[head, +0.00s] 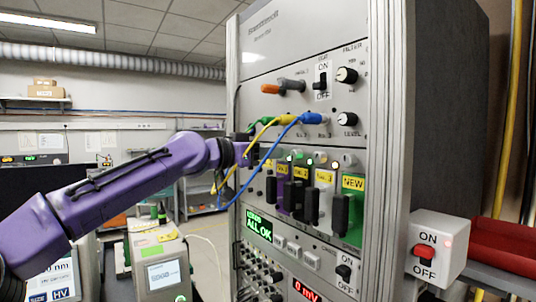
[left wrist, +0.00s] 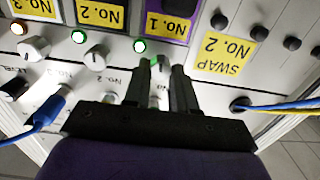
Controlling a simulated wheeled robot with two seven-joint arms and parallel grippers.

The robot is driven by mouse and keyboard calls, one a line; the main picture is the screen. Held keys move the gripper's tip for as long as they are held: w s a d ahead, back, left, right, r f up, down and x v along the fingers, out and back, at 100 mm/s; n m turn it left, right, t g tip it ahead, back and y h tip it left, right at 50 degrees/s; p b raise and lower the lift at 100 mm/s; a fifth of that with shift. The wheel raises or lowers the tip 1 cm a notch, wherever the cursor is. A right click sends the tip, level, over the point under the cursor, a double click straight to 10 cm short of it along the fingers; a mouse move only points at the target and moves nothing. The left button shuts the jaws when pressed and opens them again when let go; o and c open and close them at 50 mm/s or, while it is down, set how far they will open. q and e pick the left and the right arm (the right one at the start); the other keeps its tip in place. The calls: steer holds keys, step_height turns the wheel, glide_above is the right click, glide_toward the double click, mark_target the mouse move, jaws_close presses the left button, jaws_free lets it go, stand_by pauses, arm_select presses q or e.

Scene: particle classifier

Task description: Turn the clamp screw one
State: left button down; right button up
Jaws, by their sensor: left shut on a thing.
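My left gripper (head: 250,152) is at the left side of the rack front, just below the row of coloured plugs. In the left wrist view its two fingers (left wrist: 162,68) are closed around a small pale knob, clamp screw one (left wrist: 158,64), by the purple No. 1 module (left wrist: 168,28). The purple module also shows in the head view (head: 283,190). Most of the screw is hidden by the fingers. A green lamp (left wrist: 140,45) glows beside it. The neighbouring clamp screw (left wrist: 97,56) is free. My right gripper is not in view.
Yellow (head: 285,119) and blue (head: 312,118) plugs stick out above, with cables looping near my left gripper. Black-handled modules and a green NEW module (head: 353,190) stand to the right. A white ON/OFF switch box (head: 438,246) is on the rack's right. A green display (head: 258,225) reads ALL OK.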

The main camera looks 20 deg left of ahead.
arm_select(q)
steer(key=shift+r, duration=0.15)
stand_by(0.3)
steer(key=c, duration=0.9)
jaws_free()
steer(key=b+v, duration=0.4)
steer(key=v, duration=0.6)
steer(key=shift+s, duration=0.2)
